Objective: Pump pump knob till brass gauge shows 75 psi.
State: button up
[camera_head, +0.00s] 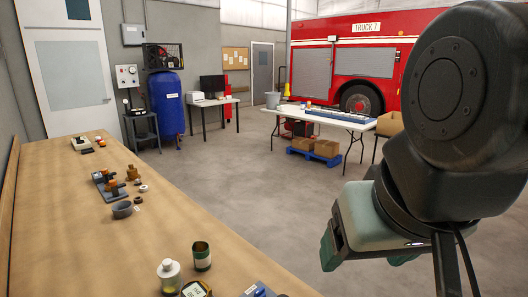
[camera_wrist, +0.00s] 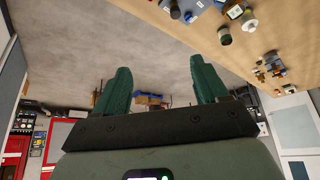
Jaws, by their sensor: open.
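My gripper (camera_head: 364,260) hangs at the right of the head view, out over the floor and well away from the workbench. In the wrist view its two green fingers (camera_wrist: 162,80) are wide apart with nothing between them. On the workbench (camera_head: 60,230) a grey-based unit (camera_head: 106,187) carries orange-brown parts, with a brass-coloured piece (camera_head: 132,173) beside it. I cannot tell which part is the pump knob, and no gauge reading is legible.
Open floor separates the bench from a white folding table (camera_head: 345,121) and a red truck (camera_head: 365,60).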

grip_shut()
dwell(1.4)
